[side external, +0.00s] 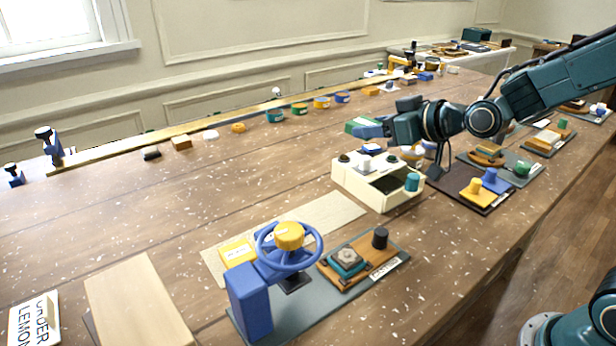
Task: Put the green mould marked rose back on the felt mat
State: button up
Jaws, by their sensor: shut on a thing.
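My gripper (364,130) is at the upper middle of the side external view, above the table, with its blue fingers pointing left. It is shut on a green block (357,124), which shows at the fingertips with a pale edge; I take it to be the green mould. Its marking cannot be read, and my fingers hide part of it. A dark mat (447,182) lies to the right, below my forearm, with a yellow mould (476,189) and a blue mould (494,182) on it. I cannot tell whether this is the felt mat.
A blue handwheel press (252,300) stands in front. Another mat with a green-knobbed piece (521,169) lies right. Several coloured tins line the back.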

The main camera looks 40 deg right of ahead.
jog(key=s+a+f+n+g+y, duration=0.3)
jog(key=a+f+n+g+y, duration=0.15)
jog(key=a+n+y, duration=0.35)
jog(key=s+a+r+n+g+y, duration=0.1)
jog(key=s+a+n+g+y, duration=0.2)
jog(key=s+a+n+g, duration=0.2)
jog(key=shift+s+r+n+g+y, duration=0.3)
jog(key=shift+s+r+n+g, duration=0.1)
jog(key=shift+s+n+g, duration=1.2)
jog(key=shift+w+a+g, duration=0.1)
jog(key=shift+w+g, duration=0.1)
jog(key=shift+g, duration=0.05)
jog(key=shift+f, duration=4.85)
jog(key=o, duration=1.1)
jog(key=shift+f, duration=0.1)
